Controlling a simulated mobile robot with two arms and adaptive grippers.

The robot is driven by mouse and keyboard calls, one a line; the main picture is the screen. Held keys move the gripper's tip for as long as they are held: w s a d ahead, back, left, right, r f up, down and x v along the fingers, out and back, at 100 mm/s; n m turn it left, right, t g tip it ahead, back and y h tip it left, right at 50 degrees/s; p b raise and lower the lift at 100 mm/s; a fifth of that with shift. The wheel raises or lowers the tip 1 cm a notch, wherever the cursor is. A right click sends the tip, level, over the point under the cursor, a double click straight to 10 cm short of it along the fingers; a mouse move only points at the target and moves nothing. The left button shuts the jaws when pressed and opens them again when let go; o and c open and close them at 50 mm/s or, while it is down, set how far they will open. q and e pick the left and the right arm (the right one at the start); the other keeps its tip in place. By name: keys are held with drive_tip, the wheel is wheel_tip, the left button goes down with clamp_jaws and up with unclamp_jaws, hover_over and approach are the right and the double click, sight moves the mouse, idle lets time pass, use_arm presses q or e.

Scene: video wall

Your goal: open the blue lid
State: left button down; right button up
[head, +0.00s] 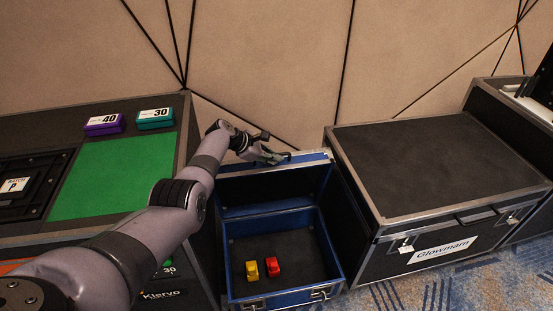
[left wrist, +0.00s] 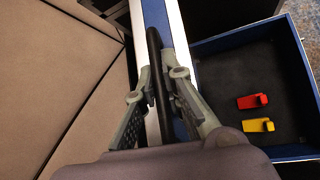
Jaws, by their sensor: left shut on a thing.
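The blue case (head: 334,268) stands open on the floor, with a dark inside. Its blue lid (head: 290,181) stands raised at the back of the case, near the wall, with its dark inner face toward me. In the left wrist view the lid (left wrist: 182,38) shows as a blue and silver edge with a black handle (left wrist: 154,50) along it. My left gripper (head: 272,156) is at the lid's top edge. In the left wrist view its fingers (left wrist: 158,90) are closed on both sides of the black handle. My right gripper is in neither view.
A yellow block (head: 252,270) and a red block (head: 272,266) lie inside the case. A closed black case (head: 430,170) stands at right. At left, a black case top holds a green mat (head: 112,176), a purple box (head: 104,124) and a teal box (head: 155,118).

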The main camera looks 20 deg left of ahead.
use_arm(q)
drive_tip(key=shift+w+a+r, duration=0.1)
drive_tip(key=shift+w+a, duration=0.05)
drive_tip(key=shift+w, duration=0.15)
drive_tip(key=c, duration=1.7)
unclamp_jaws()
drive_tip(key=shift+s+a+r, duration=0.4)
drive_tip(key=shift+s+r, duration=0.05)
drive_tip(key=v, duration=1)
drive_tip(key=shift+s+r, duration=0.15)
drive_tip(key=shift+r, duration=0.1)
